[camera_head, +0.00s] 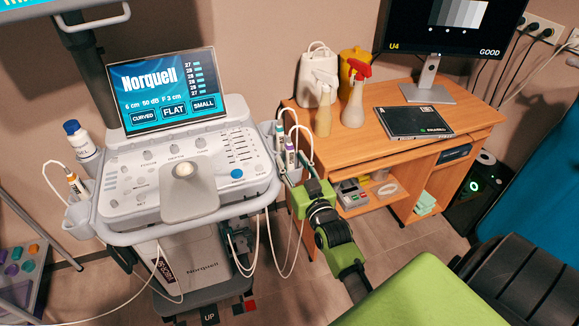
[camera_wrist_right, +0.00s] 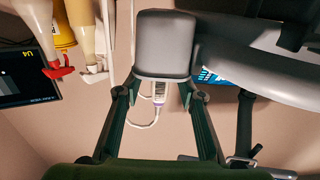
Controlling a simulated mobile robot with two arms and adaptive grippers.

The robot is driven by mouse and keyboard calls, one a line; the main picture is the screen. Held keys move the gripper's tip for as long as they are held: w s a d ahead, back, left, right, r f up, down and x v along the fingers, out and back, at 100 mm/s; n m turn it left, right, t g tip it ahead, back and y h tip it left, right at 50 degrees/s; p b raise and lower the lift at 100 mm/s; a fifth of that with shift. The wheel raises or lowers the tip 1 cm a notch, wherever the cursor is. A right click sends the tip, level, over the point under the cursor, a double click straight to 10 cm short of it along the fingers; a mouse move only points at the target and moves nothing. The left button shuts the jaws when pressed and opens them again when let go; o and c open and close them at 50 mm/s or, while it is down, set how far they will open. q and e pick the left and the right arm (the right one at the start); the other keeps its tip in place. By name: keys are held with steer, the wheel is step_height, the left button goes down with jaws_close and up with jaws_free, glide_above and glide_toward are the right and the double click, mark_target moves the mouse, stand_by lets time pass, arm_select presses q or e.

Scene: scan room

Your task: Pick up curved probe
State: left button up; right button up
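I cannot read which is the curved probe. My right gripper (camera_head: 306,188) is beside the right-hand holder. In the right wrist view, which looks upside down, its two fingers (camera_wrist_right: 163,92) are apart. The purple-banded probe (camera_wrist_right: 158,91) shows between them, its lower part hidden in the grey holder cup (camera_wrist_right: 165,45). The fingers do not appear closed on it. My left gripper is not in view.
The ultrasound cart (camera_head: 187,190) carries a screen (camera_head: 168,92) reading CURVED, FLAT and SMALL. Probe cables hang in loops near my right gripper. A wooden desk (camera_head: 400,150) behind holds spray bottles (camera_head: 353,105) and a monitor (camera_head: 455,30). A bottle (camera_head: 80,142) stands at the cart's left.

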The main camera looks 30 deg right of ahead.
steer(key=x, duration=0.2)
steer(key=shift+w, duration=0.35)
jaws_close()
